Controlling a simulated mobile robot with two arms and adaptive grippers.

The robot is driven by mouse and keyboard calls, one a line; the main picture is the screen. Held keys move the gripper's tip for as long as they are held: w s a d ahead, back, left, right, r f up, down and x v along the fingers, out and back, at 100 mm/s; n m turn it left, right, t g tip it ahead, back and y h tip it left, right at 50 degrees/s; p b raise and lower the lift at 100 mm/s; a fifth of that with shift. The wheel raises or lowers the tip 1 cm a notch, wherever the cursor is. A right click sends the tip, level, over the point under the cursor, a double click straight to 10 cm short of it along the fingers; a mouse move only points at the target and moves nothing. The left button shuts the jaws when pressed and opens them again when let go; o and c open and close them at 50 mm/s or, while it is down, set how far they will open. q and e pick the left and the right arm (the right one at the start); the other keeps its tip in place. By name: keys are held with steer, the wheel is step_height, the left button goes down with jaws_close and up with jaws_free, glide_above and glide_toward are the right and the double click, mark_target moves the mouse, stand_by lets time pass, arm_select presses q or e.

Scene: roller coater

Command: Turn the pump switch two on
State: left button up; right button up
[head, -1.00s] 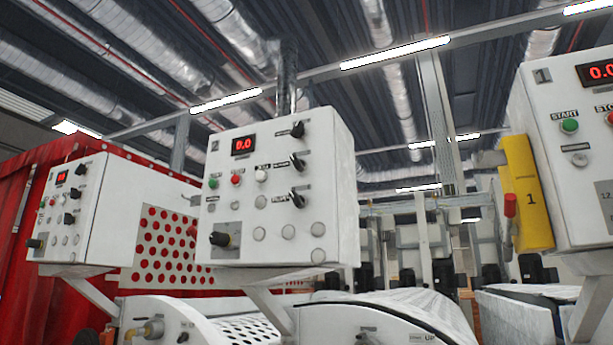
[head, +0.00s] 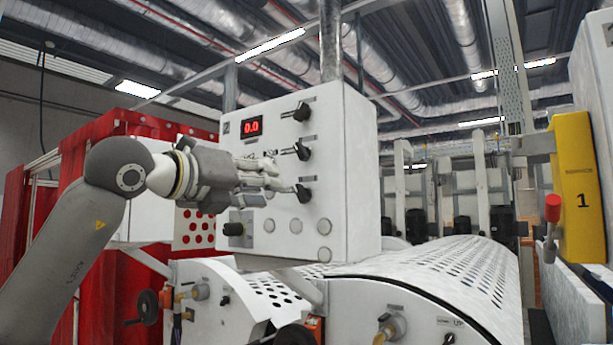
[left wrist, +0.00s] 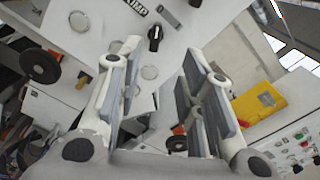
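The white control panel marked 2 (head: 345,170) stands in the middle of the head view, with a red 0.0 display (head: 252,126). Its right side carries a column of black rotary switches: top (head: 301,111), middle (head: 303,151) and bottom (head: 303,192). Their labels are too small to read in the head view. My left gripper (head: 276,174) is in front of the panel, beside the middle and bottom switches. The left wrist view shows the left gripper (left wrist: 161,52) with its fingers parted and empty, and a black switch (left wrist: 155,38) just beyond the fingertips. Contact is not visible. My right gripper is out of view.
A black knob (head: 234,229) sticks out at the panel's lower left. Below is a white machine with a perforated cover (head: 455,265). Red curtains (head: 85,190) hang behind my arm.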

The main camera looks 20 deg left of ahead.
mark_target(296, 190)
arm_select(q)
steer(key=p+x, duration=0.1)
steer(key=x, duration=0.2)
steer(key=p+x, duration=0.2)
steer(key=x, duration=0.1)
steer(key=p+x, duration=0.2)
steer(key=x, duration=0.1)
steer(key=shift+w+a+r, duration=0.15)
steer(key=shift+w+a, duration=0.1)
steer(key=shift+w, duration=0.1)
steer(key=shift+w+d+p, duration=0.1)
steer(key=shift+w+p, duration=0.3)
steer(key=shift+w, duration=0.2)
jaws_close()
